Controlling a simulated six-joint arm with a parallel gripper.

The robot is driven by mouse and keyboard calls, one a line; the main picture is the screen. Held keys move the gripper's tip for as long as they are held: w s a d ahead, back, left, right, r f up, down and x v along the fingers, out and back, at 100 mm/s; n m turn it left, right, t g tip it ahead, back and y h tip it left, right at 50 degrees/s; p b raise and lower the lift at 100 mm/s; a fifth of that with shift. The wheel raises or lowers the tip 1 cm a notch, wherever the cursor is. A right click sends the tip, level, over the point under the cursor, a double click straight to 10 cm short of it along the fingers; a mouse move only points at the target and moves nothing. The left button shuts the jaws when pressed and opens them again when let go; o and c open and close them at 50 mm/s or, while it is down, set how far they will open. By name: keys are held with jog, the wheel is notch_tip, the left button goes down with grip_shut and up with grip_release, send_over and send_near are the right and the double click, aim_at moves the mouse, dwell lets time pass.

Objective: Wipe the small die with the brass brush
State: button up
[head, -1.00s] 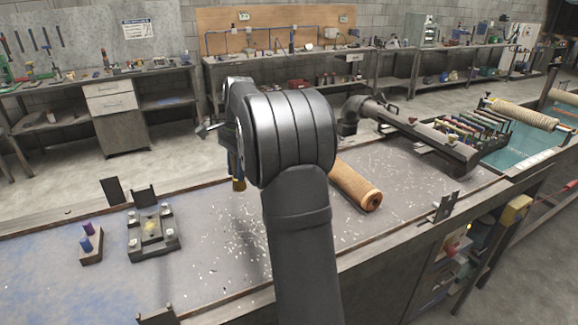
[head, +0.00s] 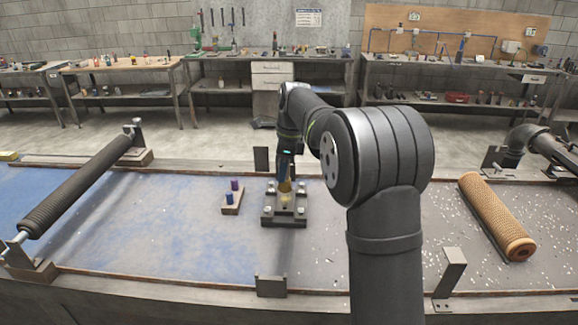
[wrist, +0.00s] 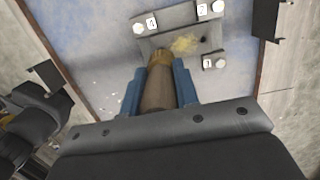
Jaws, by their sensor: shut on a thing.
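My gripper (head: 286,172) is shut on the brass brush (head: 285,186), held bristle end down. In the wrist view its blue fingers stand either side of the brush's brown handle (wrist: 157,92). The small die looks to be the dark block with bolted corners (head: 270,221), which also shows in the wrist view (wrist: 156,43). A yellowish patch marks its middle. The brush's brass-coloured end is over the block beside this patch. I cannot tell if the bristles touch it, and part of the block is hidden behind the brush.
A dark ribbed roller (head: 80,186) lies far left, and a tan mesh tube (head: 495,216) right. Upright dark brackets stand before and behind the die.

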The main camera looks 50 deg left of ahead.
aim_at(283, 189)
jog(key=shift+f, duration=2.7)
jog(key=shift+w+a+f, duration=0.5)
jog(key=shift+w+f, duration=0.1)
jog(key=shift+f, duration=0.05)
jog(key=shift+w+a, duration=1.85)
jog(key=shift+s+d+r, duration=0.1)
jog(key=shift+s+d, duration=0.05)
jog(key=shift+s, duration=0.05)
jog(key=shift+s+d, duration=2.2)
jog(key=shift+r, duration=3.9)
jog(key=shift+d, duration=0.1)
